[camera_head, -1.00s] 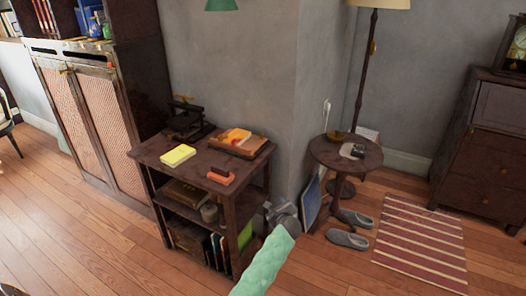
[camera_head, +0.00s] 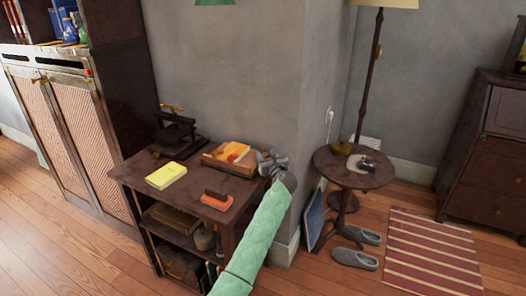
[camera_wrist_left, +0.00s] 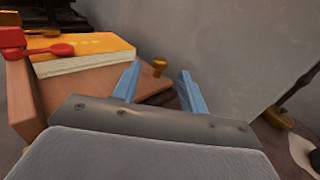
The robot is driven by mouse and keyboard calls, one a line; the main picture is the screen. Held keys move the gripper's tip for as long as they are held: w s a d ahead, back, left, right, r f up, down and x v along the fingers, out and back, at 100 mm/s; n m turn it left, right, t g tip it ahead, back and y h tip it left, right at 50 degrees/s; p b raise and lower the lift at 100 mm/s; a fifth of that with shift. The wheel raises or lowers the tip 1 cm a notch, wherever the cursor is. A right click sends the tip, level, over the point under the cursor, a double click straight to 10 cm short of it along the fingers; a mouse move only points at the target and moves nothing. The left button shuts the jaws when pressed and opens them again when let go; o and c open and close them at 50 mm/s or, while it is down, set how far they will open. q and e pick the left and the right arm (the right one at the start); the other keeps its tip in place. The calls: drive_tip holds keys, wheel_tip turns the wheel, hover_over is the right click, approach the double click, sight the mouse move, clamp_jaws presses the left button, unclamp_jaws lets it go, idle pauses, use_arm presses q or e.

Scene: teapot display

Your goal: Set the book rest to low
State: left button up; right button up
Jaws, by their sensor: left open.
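The book rest (camera_head: 228,167) is a low wooden stand on the dark side table, near its back right corner. An orange book (camera_head: 237,151) lies on it; the book also shows in the left wrist view (camera_wrist_left: 85,48). A small brass knob (camera_wrist_left: 159,66) is at the rest's right end in that view, with a dark board beside it. My left gripper (camera_head: 267,160) is at the right end of the rest. Its blue fingers (camera_wrist_left: 158,88) are open and apart, with the knob showing beyond them, between the tips. My right gripper is not in view.
The side table (camera_head: 135,180) also carries a yellow book (camera_head: 166,175), an orange-and-dark object (camera_head: 216,200) and a black press (camera_head: 176,135). The grey wall stands close behind. A round table (camera_head: 335,165) with a lamp pole is to the right.

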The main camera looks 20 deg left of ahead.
sight(263, 149)
use_arm(q)
drive_tip(key=shift+x, duration=1.7)
drive_tip(key=shift+r, duration=0.1)
clamp_jaws()
